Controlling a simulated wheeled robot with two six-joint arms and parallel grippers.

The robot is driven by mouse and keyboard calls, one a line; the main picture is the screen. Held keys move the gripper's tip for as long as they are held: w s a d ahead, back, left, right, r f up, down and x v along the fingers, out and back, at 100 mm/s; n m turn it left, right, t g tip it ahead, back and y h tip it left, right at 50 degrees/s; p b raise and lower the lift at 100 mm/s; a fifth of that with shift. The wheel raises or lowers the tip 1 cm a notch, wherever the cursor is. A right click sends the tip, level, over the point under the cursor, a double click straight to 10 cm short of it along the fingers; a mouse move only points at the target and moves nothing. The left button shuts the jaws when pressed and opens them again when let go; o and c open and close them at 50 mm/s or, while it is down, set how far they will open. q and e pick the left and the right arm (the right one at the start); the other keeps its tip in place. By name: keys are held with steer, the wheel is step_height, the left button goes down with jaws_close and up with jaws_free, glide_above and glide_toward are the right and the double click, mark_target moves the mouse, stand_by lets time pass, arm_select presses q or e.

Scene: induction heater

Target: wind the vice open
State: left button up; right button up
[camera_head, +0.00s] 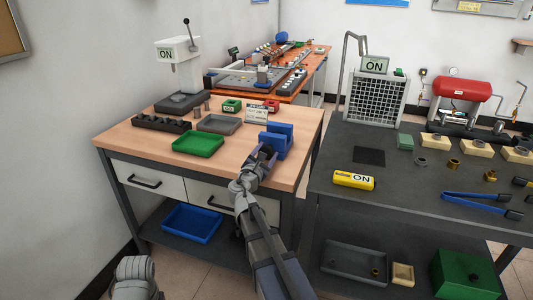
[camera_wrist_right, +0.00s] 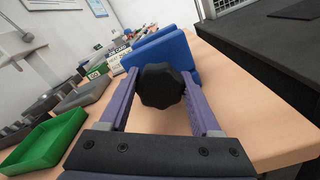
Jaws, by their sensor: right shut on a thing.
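The blue vice (camera_head: 279,139) stands near the right end of the wooden bench, and its blue body also shows in the right wrist view (camera_wrist_right: 158,50). Its black lobed hand knob (camera_wrist_right: 161,86) faces me. My right gripper (camera_wrist_right: 160,100) has one finger on each side of the knob and is shut on it. In the head view my right gripper (camera_head: 264,158) reaches the front of the vice and hides the knob. The gap between the vice jaws is hard to judge. My left gripper is not in view; only part of my left arm shows at the bottom left.
A green tray (camera_head: 198,143) and a grey tray (camera_head: 219,123) lie left of the vice. A small sign (camera_head: 257,113) stands behind it. The bench front between is clear.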

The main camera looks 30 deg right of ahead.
steer(key=o, duration=1.3)
steer(key=shift+o, duration=0.2)
steer(key=v, duration=0.8)
